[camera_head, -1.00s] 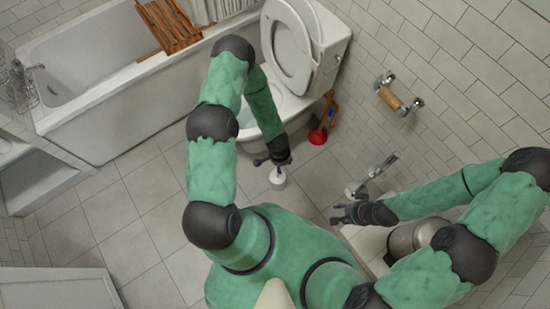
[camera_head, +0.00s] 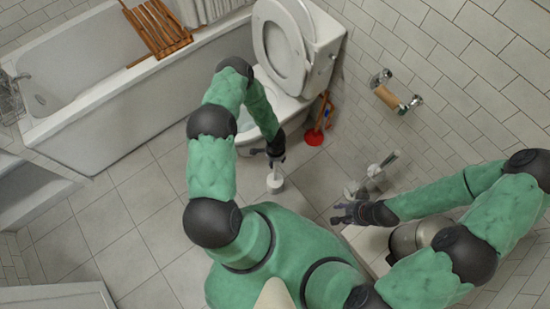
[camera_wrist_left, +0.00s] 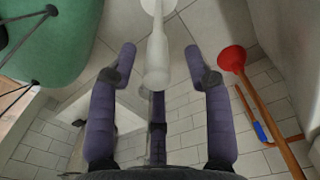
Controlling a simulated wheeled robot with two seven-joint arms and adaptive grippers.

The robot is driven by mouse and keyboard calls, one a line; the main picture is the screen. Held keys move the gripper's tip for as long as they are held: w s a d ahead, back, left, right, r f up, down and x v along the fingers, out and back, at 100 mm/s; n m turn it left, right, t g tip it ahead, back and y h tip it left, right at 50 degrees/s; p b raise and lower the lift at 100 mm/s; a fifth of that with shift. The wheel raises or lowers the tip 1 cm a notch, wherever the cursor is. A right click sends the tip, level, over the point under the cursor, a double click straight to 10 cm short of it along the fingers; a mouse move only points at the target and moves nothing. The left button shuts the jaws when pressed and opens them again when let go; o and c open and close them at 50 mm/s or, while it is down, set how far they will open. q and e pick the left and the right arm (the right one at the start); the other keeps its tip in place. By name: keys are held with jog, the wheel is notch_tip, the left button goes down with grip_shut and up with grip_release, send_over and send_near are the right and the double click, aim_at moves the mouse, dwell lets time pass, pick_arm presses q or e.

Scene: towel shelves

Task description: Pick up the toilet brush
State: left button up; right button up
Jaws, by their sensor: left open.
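The white toilet brush stands on the floor beside the toilet, its white base (camera_head: 275,185) just below my left gripper (camera_head: 271,155) in the head view. In the left wrist view its pale handle (camera_wrist_left: 157,55) lies between the spread purple fingers of my left gripper (camera_wrist_left: 162,65), nearer the middle than either fingertip. No finger is seen touching the handle. My left gripper is open. My right gripper (camera_head: 340,213) is on the right with its fingers spread, and it appears empty.
The toilet (camera_head: 285,50) stands just behind the brush. A red plunger (camera_head: 314,137) is on the floor to its right, also seen in the left wrist view (camera_wrist_left: 232,58). A bathtub (camera_head: 95,105) is at the left. Floor tiles (camera_head: 125,215) between are clear.

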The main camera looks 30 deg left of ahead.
pick_arm(q)
jog(key=shift+s+f+b, duration=0.2)
jog(key=shift+f+b, duration=1.25)
jog(key=shift+f, duration=1.35)
jog(key=shift+r, duration=0.1)
grip_shut()
